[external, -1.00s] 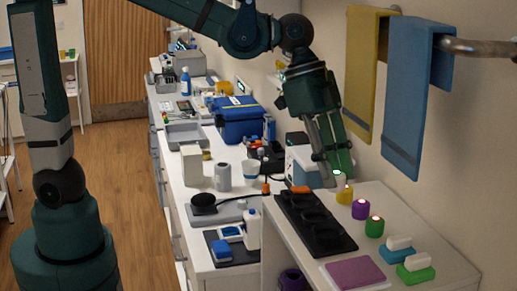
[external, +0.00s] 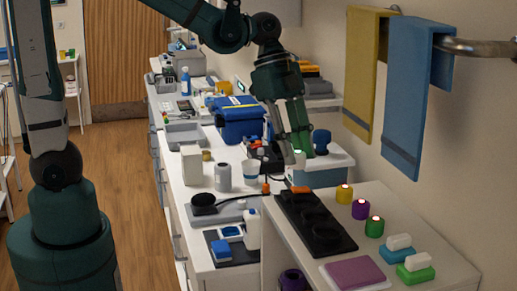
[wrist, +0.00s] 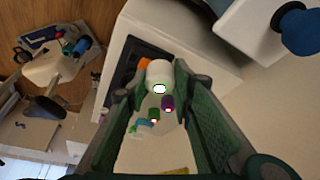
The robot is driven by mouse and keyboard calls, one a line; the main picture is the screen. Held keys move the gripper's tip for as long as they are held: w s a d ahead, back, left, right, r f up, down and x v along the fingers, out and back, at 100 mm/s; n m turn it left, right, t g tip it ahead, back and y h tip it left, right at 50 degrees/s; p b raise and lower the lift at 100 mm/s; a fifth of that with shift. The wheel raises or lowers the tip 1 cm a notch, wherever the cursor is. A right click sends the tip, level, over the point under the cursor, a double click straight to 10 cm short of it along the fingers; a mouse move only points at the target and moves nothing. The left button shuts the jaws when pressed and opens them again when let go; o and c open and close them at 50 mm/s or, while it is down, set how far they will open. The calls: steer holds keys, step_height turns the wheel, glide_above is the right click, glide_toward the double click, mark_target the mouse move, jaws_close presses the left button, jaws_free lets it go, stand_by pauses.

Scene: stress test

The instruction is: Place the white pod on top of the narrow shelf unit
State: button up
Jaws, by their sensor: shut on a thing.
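The white pod (external: 299,158) is between the fingertips of my gripper (external: 296,151), which is shut on it. The pod is in the air beyond the black tray in the external view. In the wrist view the white pod (wrist: 159,72) shows between the green fingers, its top lit. A narrow white shelf unit (external: 71,63) stands far back at the left, by the wooden door, with small yellow and green items on top. I cannot tell for certain that it is the task's shelf unit.
Yellow (external: 344,194), purple (external: 360,209) and green (external: 375,227) pods stand on the right white worktop beside the black tray (external: 316,225). A white-and-blue box (external: 323,178) is close to my gripper. A blue case (external: 238,128) and lab items crowd the long counter. The floor (external: 115,160) is clear.

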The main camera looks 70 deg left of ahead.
steer(key=shift+s+a, duration=0.1)
steer(key=shift+a, duration=0.2)
steer(key=w+d, duration=0.2)
steer(key=w, duration=0.3)
steer(key=w+d+f, duration=0.1)
steer(key=w+d, duration=0.2)
steer(key=w, duration=0.3)
steer(key=w+d+f+p, duration=0.1)
steer(key=w+d, duration=0.1)
steer(key=w, duration=0.3)
steer(key=shift+w+d, duration=0.2)
steer(key=shift+d, duration=0.05)
steer(key=shift+f, duration=0.55)
steer(key=shift+f, duration=0.15)
steer(key=shift+f, duration=1.8)
steer(key=shift+f, duration=0.15)
